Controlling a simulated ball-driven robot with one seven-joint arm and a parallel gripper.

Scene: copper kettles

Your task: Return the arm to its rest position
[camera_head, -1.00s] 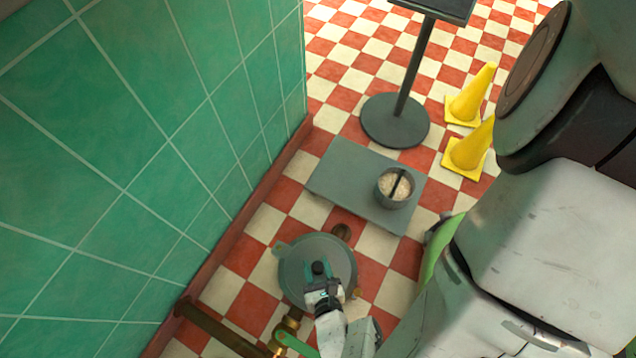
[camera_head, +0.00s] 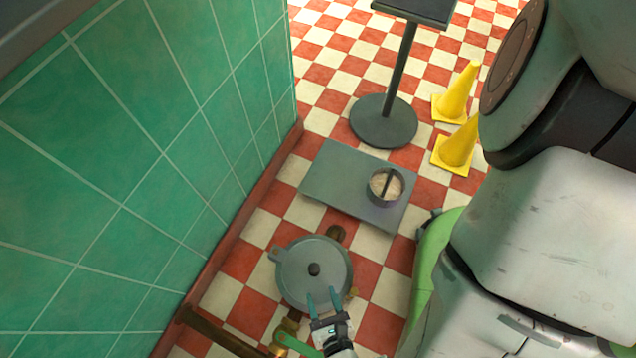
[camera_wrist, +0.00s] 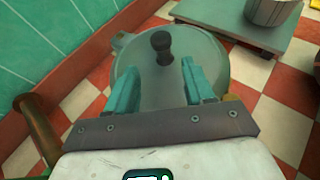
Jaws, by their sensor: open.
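My gripper (camera_head: 323,302) is open, with two teal fingers apart and nothing between them. It is over the near edge of a round grey lid (camera_head: 296,269) with a dark knob (camera_head: 314,269). In the wrist view my gripper (camera_wrist: 165,88) points at the lid (camera_wrist: 200,62), and the knob (camera_wrist: 161,47) stands beyond the fingertips, clear of them. The vessel under the lid is mostly hidden.
A grey platform (camera_head: 333,187) holds a round metal pot (camera_head: 382,199) with pale contents. A pole stand (camera_head: 383,128) and two yellow cones (camera_head: 456,95) stand beyond. A green tiled wall (camera_head: 130,180) is at left, with a brass pipe (camera_head: 222,336) near its foot.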

